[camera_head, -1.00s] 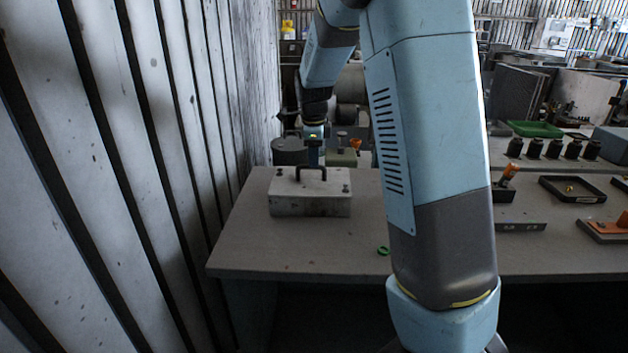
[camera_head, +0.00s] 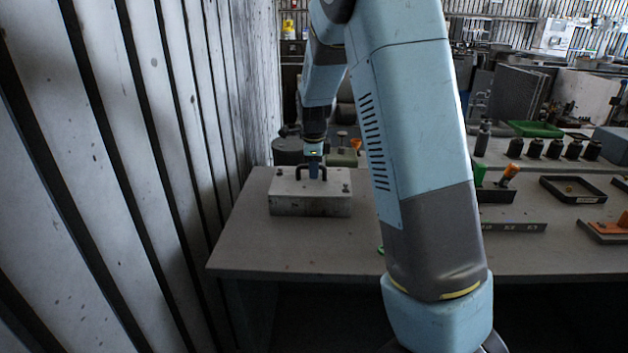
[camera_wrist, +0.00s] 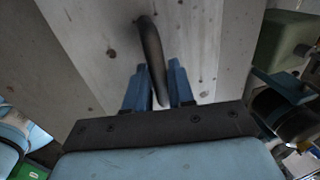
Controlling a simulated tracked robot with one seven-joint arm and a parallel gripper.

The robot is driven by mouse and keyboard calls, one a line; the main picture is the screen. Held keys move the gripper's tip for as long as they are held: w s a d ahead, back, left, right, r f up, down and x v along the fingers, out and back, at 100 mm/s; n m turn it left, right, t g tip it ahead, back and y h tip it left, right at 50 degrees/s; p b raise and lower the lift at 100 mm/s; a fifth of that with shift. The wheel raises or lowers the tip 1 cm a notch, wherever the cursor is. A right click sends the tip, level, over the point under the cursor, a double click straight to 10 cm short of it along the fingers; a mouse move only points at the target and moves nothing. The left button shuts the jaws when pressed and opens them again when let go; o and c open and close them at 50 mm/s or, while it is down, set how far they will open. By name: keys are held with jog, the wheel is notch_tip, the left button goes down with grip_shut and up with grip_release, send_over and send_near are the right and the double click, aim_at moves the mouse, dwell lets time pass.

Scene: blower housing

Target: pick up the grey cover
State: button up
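The grey cover (camera_head: 300,206) is a box-shaped block with a black bar handle (camera_head: 298,172) on top. It sits on the left part of the grey table near the slatted wall. My gripper (camera_head: 314,172) is at the handle's right side, low over the cover's top. In the wrist view my gripper's two blue fingers (camera_wrist: 158,85) stand apart, one on each side of the black handle (camera_wrist: 150,52). Gaps show beside the handle, so the fingers do not appear to press on it. The cover's top (camera_wrist: 100,55) fills much of the wrist view.
The slatted wall (camera_head: 180,110) stands close on the left. A dark round canister (camera_head: 288,151) is behind the cover. Several black bottles (camera_head: 553,149), a green tray (camera_head: 537,129) and a black tray (camera_head: 572,198) are on the right. The table's front middle is mostly clear.

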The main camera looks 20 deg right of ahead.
grip_shut()
jog(key=shift+r, duration=0.2)
jog(key=r, duration=0.3)
jog(key=shift+s+d+r, duration=0.1)
jog(key=shift+s+r, duration=0.2)
jog(key=shift+s, duration=0.05)
jog(key=s+d+r, duration=0.4)
jog(key=s+r, duration=0.5)
jog(key=s, duration=0.4)
notch_tip(320, 180, up, 8)
jog(key=shift+a, duration=0.15)
jog(key=shift+w, duration=0.1)
dwell(0.3)
